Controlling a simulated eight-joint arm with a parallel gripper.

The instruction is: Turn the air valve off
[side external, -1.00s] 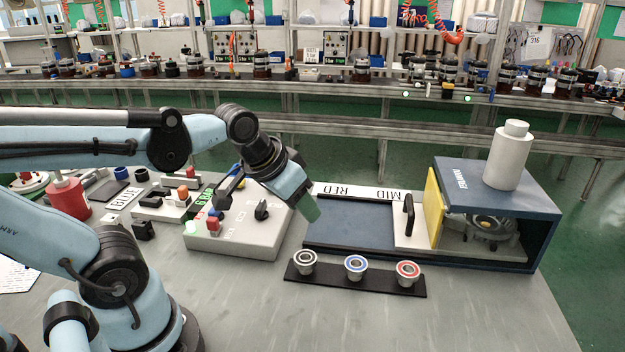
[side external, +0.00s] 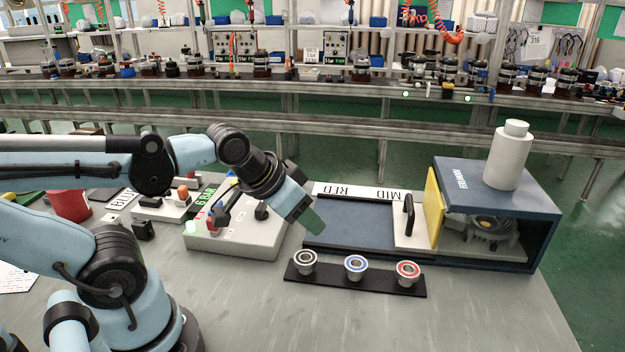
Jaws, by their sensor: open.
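A grey control box (side external: 245,244) stands left of centre on the table. A small blue part (side external: 231,175) shows behind the box, mostly covered by my arm. The labels are too small to read, so I cannot tell for sure which of these is the air valve. My gripper (side external: 304,217), with a green tip, is open above the right end of the box. It looks empty and apart from the knob.
A dark blue tray (side external: 350,224) lies to the right, beside a dark blue housing (side external: 545,215) with a yellow panel (side external: 433,208). A black strip (side external: 330,279) with three bearings lies in front. The front of the table is clear.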

